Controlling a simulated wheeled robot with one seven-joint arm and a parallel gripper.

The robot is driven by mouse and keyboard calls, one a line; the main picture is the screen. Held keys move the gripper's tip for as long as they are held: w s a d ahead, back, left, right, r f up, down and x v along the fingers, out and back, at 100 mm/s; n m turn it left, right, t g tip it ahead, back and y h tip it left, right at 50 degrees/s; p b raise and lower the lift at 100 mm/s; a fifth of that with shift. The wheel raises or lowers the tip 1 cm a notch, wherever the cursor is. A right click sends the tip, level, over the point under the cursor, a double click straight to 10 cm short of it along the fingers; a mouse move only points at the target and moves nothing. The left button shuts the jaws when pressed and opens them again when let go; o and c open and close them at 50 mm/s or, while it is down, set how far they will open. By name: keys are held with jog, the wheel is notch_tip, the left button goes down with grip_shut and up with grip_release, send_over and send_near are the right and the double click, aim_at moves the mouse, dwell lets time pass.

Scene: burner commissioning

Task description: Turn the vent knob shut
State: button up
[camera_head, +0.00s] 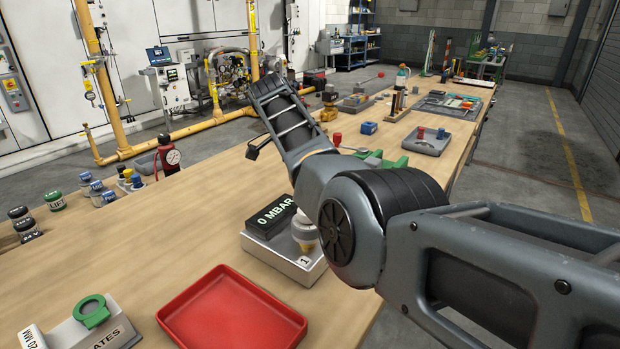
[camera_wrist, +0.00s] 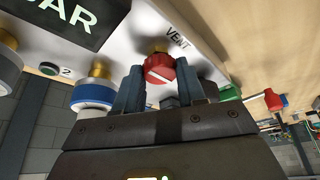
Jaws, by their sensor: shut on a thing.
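The red vent knob (camera_wrist: 159,70) sits on a brass stem under the word VENT on the pale panel in the wrist view. A white line crosses its face, slightly slanted. My gripper (camera_wrist: 158,88) has one finger on each side of the knob and is shut on it. In the head view the test box (camera_head: 288,262) carries a dark display (camera_head: 277,218) reading 0 MBAR. There my arm hides the vent knob and my fingertips.
A blue-and-white knob (camera_wrist: 93,95) on a brass stem is close left of my gripper. A red tray (camera_head: 232,312) lies in front of the test box. Small bottles and a gauge stand at the bench's left edge. Bare wood lies between.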

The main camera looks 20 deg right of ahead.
jog(key=o, duration=1.1)
jog(key=shift+c, duration=0.2)
jog(key=v, duration=0.7)
jog(key=shift+a+r+b, duration=0.2)
jog(key=shift+r+b, duration=0.15)
jog(key=shift+s, duration=0.1)
